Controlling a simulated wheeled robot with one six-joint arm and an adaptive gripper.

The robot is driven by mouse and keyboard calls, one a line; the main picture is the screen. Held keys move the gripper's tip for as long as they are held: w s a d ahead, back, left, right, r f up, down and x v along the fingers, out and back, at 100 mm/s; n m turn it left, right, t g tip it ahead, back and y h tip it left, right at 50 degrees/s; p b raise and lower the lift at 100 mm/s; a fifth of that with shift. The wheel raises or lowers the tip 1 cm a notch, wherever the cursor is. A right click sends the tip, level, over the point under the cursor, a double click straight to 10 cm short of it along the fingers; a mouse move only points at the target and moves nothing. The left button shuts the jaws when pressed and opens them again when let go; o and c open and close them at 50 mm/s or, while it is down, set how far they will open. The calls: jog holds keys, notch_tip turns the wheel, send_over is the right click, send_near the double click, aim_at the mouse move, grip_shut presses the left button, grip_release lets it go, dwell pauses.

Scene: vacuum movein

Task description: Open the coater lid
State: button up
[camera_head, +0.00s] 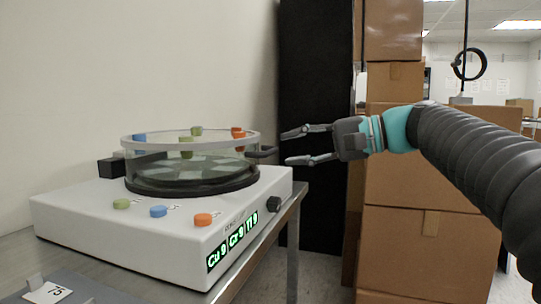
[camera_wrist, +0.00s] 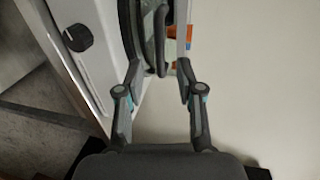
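The coater (camera_head: 110,245) is a white box with a round chamber on top, resting on a metal table. Its clear round lid (camera_head: 160,148) lies level over the chamber, with a dark hinge block (camera_head: 111,167) at the left. A dark handle (camera_head: 264,153) sticks out from the lid's right side. My gripper (camera_head: 288,148) is open and empty just right of the handle, its fingers pointing left. In the wrist view, the rounded handle end (camera_wrist: 162,70) lies between the fingertips (camera_wrist: 158,76); I cannot tell whether they touch it.
Green, blue and orange buttons (camera_head: 203,219), a lit green display (camera_head: 233,242) and a black knob (camera_head: 274,204) are on the coater. Stacked cardboard boxes (camera_head: 415,255) and a tall black panel (camera_head: 315,80) stand behind my arm. A wall is behind the coater.

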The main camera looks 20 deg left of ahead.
aim_at(274, 151)
jog(key=shift+x, duration=2.7)
jog(key=shift+c, duration=0.3)
grip_shut()
